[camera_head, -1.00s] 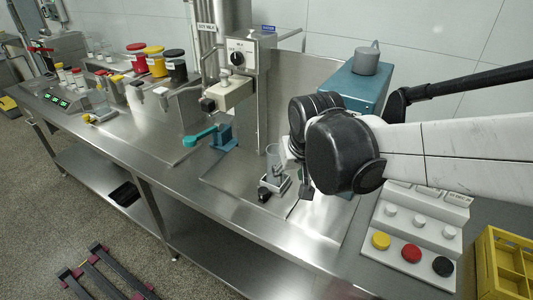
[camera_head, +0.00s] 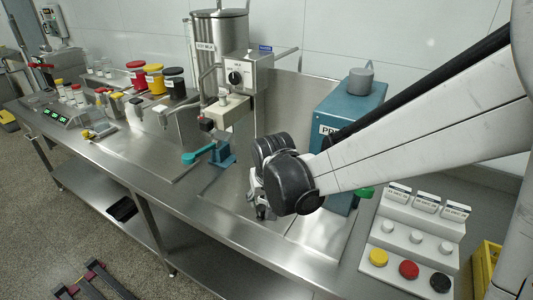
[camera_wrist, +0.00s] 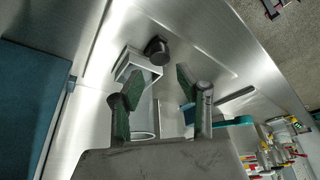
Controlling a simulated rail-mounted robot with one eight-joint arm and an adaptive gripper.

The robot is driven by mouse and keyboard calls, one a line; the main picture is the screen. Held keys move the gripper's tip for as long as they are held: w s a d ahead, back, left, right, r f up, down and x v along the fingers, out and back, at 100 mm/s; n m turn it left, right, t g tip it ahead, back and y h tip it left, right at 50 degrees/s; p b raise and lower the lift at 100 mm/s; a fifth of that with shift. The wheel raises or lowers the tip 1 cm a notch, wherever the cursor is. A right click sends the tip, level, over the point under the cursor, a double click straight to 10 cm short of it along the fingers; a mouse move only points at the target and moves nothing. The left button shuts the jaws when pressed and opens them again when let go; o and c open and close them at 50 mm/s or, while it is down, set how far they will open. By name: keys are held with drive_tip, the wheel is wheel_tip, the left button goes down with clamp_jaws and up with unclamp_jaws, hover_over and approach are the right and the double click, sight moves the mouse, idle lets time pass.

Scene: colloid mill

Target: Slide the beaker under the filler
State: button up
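The clear beaker (camera_wrist: 144,118) shows in the wrist view between my gripper's two fingers, with a white square holder (camera_wrist: 127,66) and a black knob (camera_wrist: 157,50) beyond it. My gripper (camera_wrist: 154,94) is open, one finger on each side of the beaker; I cannot tell whether either finger touches it. In the head view my gripper (camera_head: 262,210) is low over the steel bench, and my wrist hides the beaker. The filler (camera_head: 228,110), a pale block with a nozzle under a box with a dial, stands behind and left of my gripper.
A teal handle on a blue stand (camera_head: 222,155) lies left of my gripper. A blue machine (camera_head: 347,108) stands behind right. A button panel (camera_head: 413,240) is at the right front. Several jars (camera_head: 155,82) stand at the back left. The bench front (camera_head: 215,225) is clear.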

sight(261, 208)
drive_tip(key=shift+x, duration=3.35)
clamp_jaws()
